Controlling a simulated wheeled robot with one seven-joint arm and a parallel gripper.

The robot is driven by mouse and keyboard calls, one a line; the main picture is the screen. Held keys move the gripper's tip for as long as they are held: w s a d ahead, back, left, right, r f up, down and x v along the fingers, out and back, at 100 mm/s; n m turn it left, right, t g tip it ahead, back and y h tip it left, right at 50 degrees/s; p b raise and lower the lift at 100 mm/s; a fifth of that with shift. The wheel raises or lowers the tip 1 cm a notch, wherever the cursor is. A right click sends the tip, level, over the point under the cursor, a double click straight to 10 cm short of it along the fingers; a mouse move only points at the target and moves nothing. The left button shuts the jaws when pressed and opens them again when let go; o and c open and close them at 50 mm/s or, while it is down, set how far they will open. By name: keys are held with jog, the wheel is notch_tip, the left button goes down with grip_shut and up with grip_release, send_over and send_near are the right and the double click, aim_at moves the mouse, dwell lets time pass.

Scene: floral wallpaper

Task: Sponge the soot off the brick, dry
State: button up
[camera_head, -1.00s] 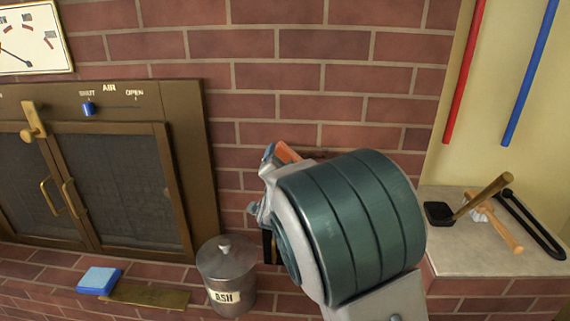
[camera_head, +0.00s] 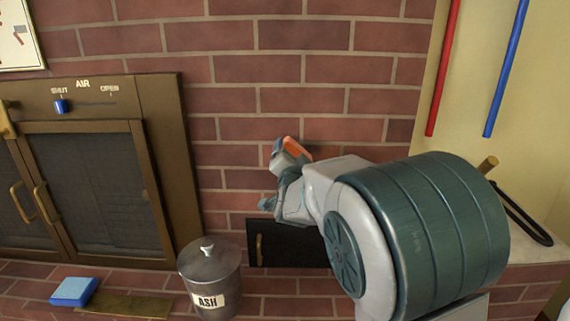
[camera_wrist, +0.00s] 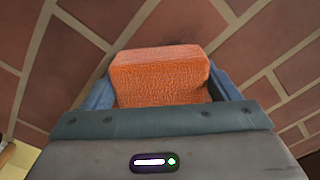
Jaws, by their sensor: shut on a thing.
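My gripper (camera_head: 281,160) is shut on an orange sponge (camera_head: 295,148), held up in front of the red brick wall (camera_head: 240,155). In the wrist view the orange sponge (camera_wrist: 160,75) sits between the two blue-grey fingers, its rough face showing. Brick and pale mortar lie just beyond it; I cannot tell whether it touches them. My arm hides part of the wall.
A lidded ash can (camera_head: 210,278) stands on the brick hearth, below left of my gripper. A blue block (camera_head: 74,291) and a flat brass plate (camera_head: 125,304) lie farther left. A brown-framed stove (camera_head: 160,170) fills the left. Red (camera_head: 443,70) and blue (camera_head: 506,70) rods are at right.

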aim_at(269, 151)
jog(key=shift+d, duration=0.35)
jog(key=d+b, duration=0.2)
jog(key=shift+d+f, duration=0.15)
jog(key=shift+d, duration=0.25)
jog(key=shift+s+d+b, duration=0.1)
jog(key=shift+d+b, duration=0.25)
jog(key=shift+b, duration=0.05)
jog(key=shift+d+b, duration=1.05)
jog(key=shift+b, duration=0.05)
jog(key=shift+d+b, duration=0.65)
jog(key=shift+d, duration=0.1)
jog(key=shift+a+r+p, duration=0.3)
jog(key=shift+a+p, duration=0.1)
jog(key=shift+a, duration=0.1)
jog(key=shift+a+f+p, duration=0.1)
jog(key=shift+a+p, duration=0.45)
jog(key=shift+a, duration=0.85)
jog(key=shift+a+p, duration=0.65)
jog(key=shift+a, duration=0.65)
jog(key=shift+a+p, duration=0.9)
jog(key=shift+a, duration=1.4)
jog(key=shift+w+a+p, duration=0.15)
jog(key=shift+a+p, duration=0.2)
jog(key=shift+a, duration=0.5)
jog(key=shift+w+a+p, duration=0.1)
jog(key=shift+a+p, duration=0.2)
jog(key=shift+a, duration=0.5)
